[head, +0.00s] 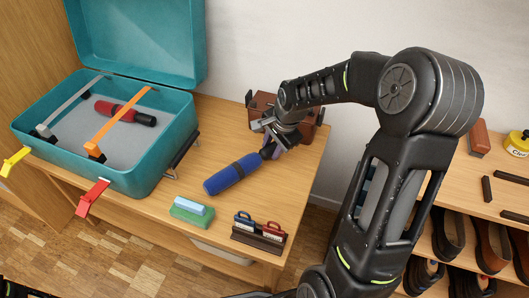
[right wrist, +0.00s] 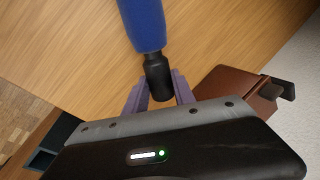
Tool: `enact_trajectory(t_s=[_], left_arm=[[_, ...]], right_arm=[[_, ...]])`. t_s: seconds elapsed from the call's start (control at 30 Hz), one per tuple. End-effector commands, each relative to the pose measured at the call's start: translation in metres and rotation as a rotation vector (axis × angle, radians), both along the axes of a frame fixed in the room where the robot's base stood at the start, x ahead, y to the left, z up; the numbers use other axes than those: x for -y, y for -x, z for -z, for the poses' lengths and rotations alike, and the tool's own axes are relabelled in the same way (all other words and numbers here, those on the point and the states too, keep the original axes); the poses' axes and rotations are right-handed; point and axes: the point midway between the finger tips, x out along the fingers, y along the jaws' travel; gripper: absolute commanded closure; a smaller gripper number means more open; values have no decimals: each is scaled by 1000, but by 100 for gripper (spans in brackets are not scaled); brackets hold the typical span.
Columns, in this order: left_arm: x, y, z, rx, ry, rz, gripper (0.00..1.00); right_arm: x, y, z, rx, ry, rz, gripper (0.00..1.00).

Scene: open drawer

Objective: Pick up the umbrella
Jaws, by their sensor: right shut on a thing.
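A folded blue umbrella (head: 231,174) with a dark band and black handle lies slanted over the wooden tabletop, right of the suitcase. My right gripper (head: 272,147) is at its upper right end, shut on the black handle. In the right wrist view, the blue umbrella (right wrist: 143,24) runs upward from the handle, and the purple fingers of my right gripper (right wrist: 157,88) stand on both sides of the handle. I cannot tell whether the umbrella is clear of the table. A second, red umbrella (head: 124,113) with a black handle lies in the open suitcase. My left gripper is out of view.
The teal suitcase (head: 150,176) stands open at left, with grey and orange straps. A brown box (head: 262,103) sits behind my right gripper; it also shows in the right wrist view (right wrist: 222,92). A green-and-blue block (head: 192,211) and a small holder (head: 258,238) lie in front. Shoes fill the right shelf.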

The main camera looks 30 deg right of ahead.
Motion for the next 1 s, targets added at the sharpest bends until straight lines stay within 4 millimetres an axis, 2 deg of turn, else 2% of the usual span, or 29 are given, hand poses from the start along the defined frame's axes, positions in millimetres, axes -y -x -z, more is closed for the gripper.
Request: enact_trajectory(t_s=[0.03,0.3,0.43,0.6,1.0], left_arm=[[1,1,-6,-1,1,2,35],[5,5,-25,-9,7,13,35],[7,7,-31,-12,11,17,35],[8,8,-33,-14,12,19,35],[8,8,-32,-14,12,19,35]], right_arm=[[0,-1,-11,5,1,1,100],[0,-2,-64,6,2,0,100],[0,-2,-84,6,1,1,100],[0,-1,-92,3,0,1,100],[0,-1,-92,3,1,0,100]])
